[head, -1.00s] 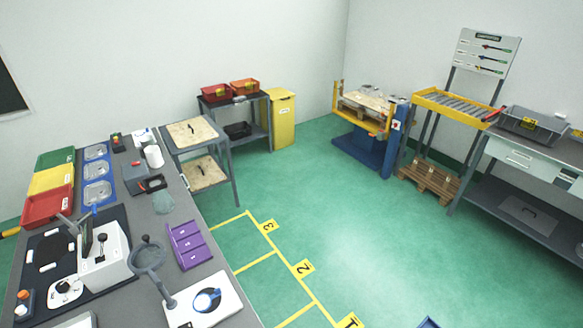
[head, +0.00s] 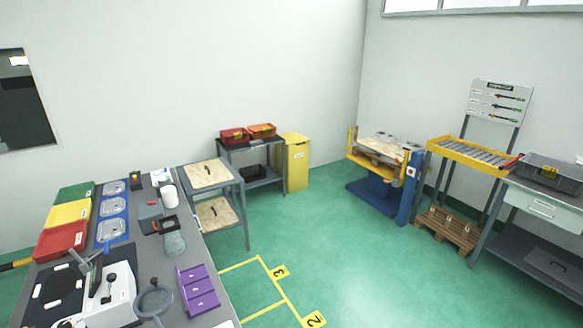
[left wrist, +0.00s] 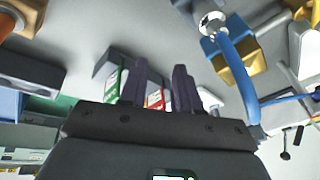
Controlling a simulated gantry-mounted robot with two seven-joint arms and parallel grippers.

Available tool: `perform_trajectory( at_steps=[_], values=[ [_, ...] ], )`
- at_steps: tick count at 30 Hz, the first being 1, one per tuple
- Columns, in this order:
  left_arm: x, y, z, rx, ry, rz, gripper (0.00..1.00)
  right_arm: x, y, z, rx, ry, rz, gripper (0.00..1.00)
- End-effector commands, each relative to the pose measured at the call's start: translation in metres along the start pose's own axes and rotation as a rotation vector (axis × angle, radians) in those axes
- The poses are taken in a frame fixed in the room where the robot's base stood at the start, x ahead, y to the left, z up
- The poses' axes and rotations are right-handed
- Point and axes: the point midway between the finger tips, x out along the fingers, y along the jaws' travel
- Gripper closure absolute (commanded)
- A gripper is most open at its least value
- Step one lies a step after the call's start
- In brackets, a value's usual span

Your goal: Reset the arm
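My left gripper (left wrist: 160,75) shows in the left wrist view as two dark fingers standing apart, with nothing visible between them. Behind the fingers are a grey box-like item and small green and red labelled items, some way off. A blue curved piece (left wrist: 235,75) stands to the right of the fingers; whether it is near or far is hard to tell. Neither gripper shows in the head view. My right gripper is not in view.
In the head view, a grey workbench at left holds green, yellow and red bins (head: 62,240), a white machine (head: 110,295) and a purple rack (head: 198,288). Beyond it stand a trolley (head: 240,180), a yellow cabinet (head: 296,165) and a blue lift (head: 372,190). The green floor (head: 340,250) is open.

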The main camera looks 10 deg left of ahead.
Motion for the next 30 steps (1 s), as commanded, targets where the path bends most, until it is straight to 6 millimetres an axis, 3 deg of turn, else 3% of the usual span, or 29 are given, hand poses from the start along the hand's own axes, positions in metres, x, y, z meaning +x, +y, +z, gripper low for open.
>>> perform_trajectory(
  at_steps=[6,7,17,24,30],
  values=[
    [-0.004,0.033,-0.012,-0.141,0.022,0.111,0.68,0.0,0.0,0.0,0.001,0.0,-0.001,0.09],
    [-0.02,0.028,-0.016,-0.131,0.021,0.103,0.68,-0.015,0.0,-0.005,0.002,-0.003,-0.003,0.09],
    [-0.091,0.015,-0.036,-0.125,0.02,0.099,0.68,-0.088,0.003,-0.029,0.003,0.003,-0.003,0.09],
    [-0.167,0.001,-0.058,-0.124,0.02,0.099,0.68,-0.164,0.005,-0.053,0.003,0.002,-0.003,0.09],
    [-0.211,-0.006,-0.07,-0.124,0.019,0.098,0.68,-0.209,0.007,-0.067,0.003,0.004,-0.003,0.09]
  ],
)
